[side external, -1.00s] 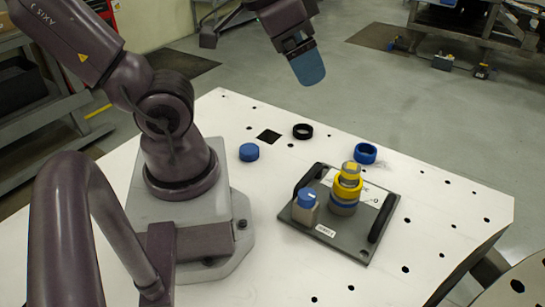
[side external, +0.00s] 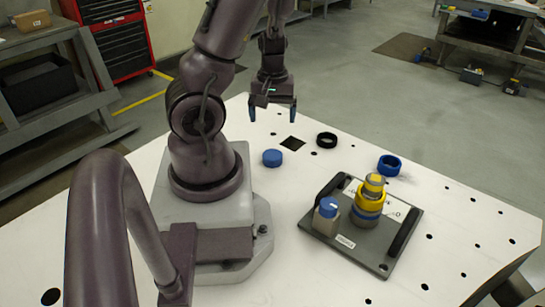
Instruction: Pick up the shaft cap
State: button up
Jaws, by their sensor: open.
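My gripper (side external: 272,112) is open and empty, its two blue fingers pointing down and spread apart. It is above the far left part of the white table, behind a loose round blue cap (side external: 272,158). A dark grey turret plate (side external: 378,262) with two black handles lies on the table at right. On it stands a yellow, blue and grey stacked turret (side external: 369,203) with a rounded yellow-grey top. Beside the turret, a small grey block (side external: 325,222) carries a blue cap (side external: 328,207). I cannot tell for sure which piece is the shaft cap.
A black ring (side external: 326,140) and a blue ring (side external: 389,165) lie on the white table (side external: 470,225), behind the plate. The table's right side is mostly clear.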

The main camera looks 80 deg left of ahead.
send_over(272, 154)
jog(key=f, duration=0.7)
jog(key=shift+w+d+f, duration=0.1)
jog(key=shift+d+f, duration=0.15)
jog(key=shift+f, duration=0.15)
jog(key=shift+a+f, duration=0.15)
jog(key=shift+f, duration=1.15)
jog(key=shift+a+f, duration=0.1)
jog(key=shift+f, duration=1.15)
jog(key=c, duration=1)
